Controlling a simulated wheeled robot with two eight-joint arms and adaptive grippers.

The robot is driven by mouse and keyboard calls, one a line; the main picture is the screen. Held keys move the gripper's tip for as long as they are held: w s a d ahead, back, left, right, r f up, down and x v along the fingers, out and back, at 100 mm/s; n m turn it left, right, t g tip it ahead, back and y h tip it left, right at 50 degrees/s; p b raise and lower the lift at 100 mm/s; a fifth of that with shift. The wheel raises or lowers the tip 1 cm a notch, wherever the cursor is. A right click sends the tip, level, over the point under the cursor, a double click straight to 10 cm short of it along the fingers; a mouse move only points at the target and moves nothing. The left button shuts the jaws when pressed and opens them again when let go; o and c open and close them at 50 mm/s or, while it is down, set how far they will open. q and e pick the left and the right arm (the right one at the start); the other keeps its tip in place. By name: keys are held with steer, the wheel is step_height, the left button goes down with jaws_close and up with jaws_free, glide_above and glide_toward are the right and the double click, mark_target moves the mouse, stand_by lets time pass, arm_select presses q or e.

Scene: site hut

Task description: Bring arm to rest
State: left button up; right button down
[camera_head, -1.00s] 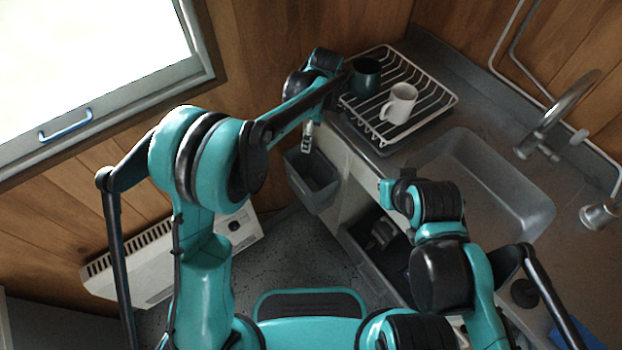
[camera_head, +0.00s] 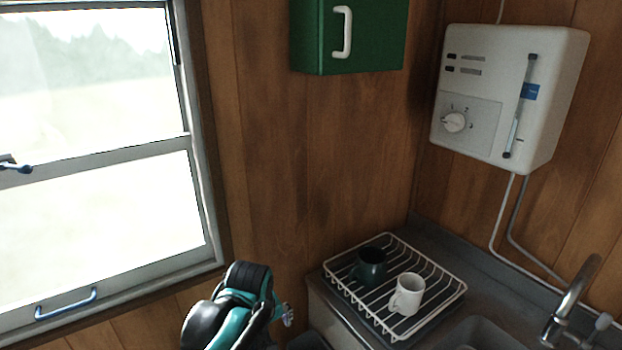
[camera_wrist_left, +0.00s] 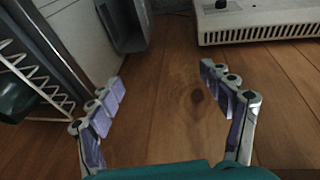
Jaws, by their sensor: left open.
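My left gripper (camera_wrist_left: 161,80) is open and empty in the left wrist view, with its two fingers spread and wood panelling showing between them. In the head view, part of my left arm stands at the bottom, left of the dish rack (camera_head: 333,282), with a bit of the gripper (camera_head: 288,315) at its right side. The gripper is apart from the rack. My right gripper is in neither view.
A dark green mug (camera_head: 370,266) and a white mug (camera_head: 408,295) stand in the rack beside the sink. A tap (camera_head: 572,300), water heater (camera_head: 505,95), green cabinet (camera_head: 350,35) and window surround the corner. A grey bin (camera_wrist_left: 127,25) and a white wall heater (camera_wrist_left: 260,24) show in the wrist view.

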arm_select(q)
steer(key=s+a+m+t, duration=0.1)
steer(key=s+a+m, duration=0.2)
steer(key=s, duration=0.3)
steer(key=s+a+f+m+t, duration=0.1)
steer(key=s+a+m+t, duration=0.1)
steer(key=s+a+m, duration=0.2)
steer(key=shift+s+a+f+t, duration=0.3)
steer(key=shift+s+a, duration=0.1)
steer(key=shift+s, duration=1.15)
